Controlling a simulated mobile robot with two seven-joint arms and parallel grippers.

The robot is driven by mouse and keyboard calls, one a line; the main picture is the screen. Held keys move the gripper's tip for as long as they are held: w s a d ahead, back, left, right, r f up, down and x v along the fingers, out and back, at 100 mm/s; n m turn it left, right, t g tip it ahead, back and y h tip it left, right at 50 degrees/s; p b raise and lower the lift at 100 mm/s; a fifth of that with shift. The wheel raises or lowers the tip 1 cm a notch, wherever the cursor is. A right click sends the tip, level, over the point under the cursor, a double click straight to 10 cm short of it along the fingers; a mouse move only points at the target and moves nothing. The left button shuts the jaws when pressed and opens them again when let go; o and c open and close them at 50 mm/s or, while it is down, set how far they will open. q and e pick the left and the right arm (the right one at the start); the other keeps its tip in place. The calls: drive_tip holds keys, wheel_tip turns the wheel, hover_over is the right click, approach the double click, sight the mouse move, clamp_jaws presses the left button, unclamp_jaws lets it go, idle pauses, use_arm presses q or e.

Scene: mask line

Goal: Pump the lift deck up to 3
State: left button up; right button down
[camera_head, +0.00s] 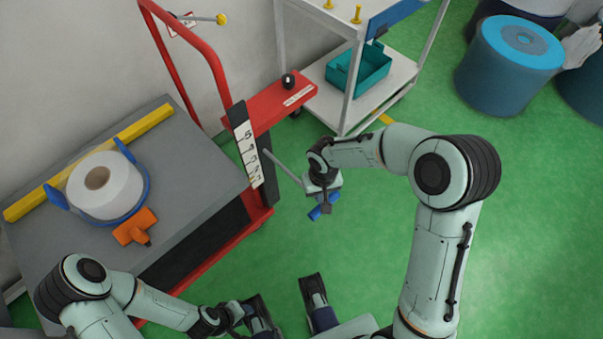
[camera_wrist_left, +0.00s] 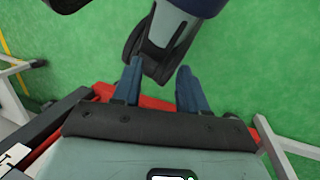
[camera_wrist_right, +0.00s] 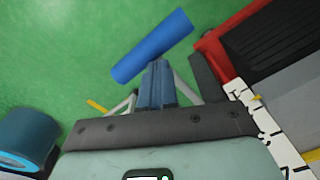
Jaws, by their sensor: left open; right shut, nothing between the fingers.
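The lift has a grey deck (camera_head: 190,185) on a red frame. A white scale (camera_head: 247,155) with black numbers stands at the deck's right edge; which number the deck is level with is unclear. A grey lever rod (camera_head: 287,168) slants from the lift toward my right gripper (camera_head: 326,208). A blue cylindrical grip (camera_head: 315,213) lies at the fingertips and shows large in the right wrist view (camera_wrist_right: 152,46). My right gripper is shut and empty, its tips close against or just beside the grip; contact is unclear. My left gripper (camera_wrist_left: 157,88) is open and empty, low beside the lift.
The deck carries a white roll (camera_head: 105,190) in a blue holder, an orange clamp (camera_head: 135,228) and a yellow bar (camera_head: 90,163). A black knob (camera_head: 288,82) sits on a red panel. A white cart (camera_head: 395,95) with a teal bin and blue drums (camera_head: 510,70) stand behind. Green floor is clear at right.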

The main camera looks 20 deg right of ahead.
use_arm(q)
drive_tip(key=s+r+g+p, duration=0.1)
drive_tip(key=s+r+p, duration=0.2)
drive_tip(key=r+p, duration=0.2)
drive_tip(key=shift+d, duration=0.35)
use_arm(e)
wheel_tip(320, 180, up, 8)
drive_tip(key=shift+s+d, duration=0.15)
drive_tip(key=shift+s, duration=0.15)
drive_tip(key=shift+f, duration=0.15)
drive_tip(key=shift+f+b, duration=1.2)
drive_tip(key=shift+f, duration=0.3)
drive_tip(key=shift+w+f+b, duration=0.15)
drive_tip(key=shift+f+b, duration=0.9)
drive_tip(key=shift+f, duration=0.35)
drive_tip(key=shift+w+f+b, duration=0.15)
drive_tip(key=shift+f+b, duration=1.25)
drive_tip(key=shift+f, duration=0.5)
use_arm(q)
drive_tip(key=w+a+f+t+y+b, duration=0.1)
drive_tip(key=w+a+f+t+b, duration=0.2)
drive_tip(key=w+f, duration=0.7)
drive_tip(key=shift+w+a+f+n, duration=0.25)
drive_tip(key=shift+a+f, duration=0.2)
drive_tip(key=shift+a, duration=0.25)
use_arm(e)
drive_tip(key=f, duration=0.4)
drive_tip(key=shift+w+a+f, duration=0.1)
drive_tip(key=shift+a+f, duration=0.1)
drive_tip(key=shift+f, duration=0.1)
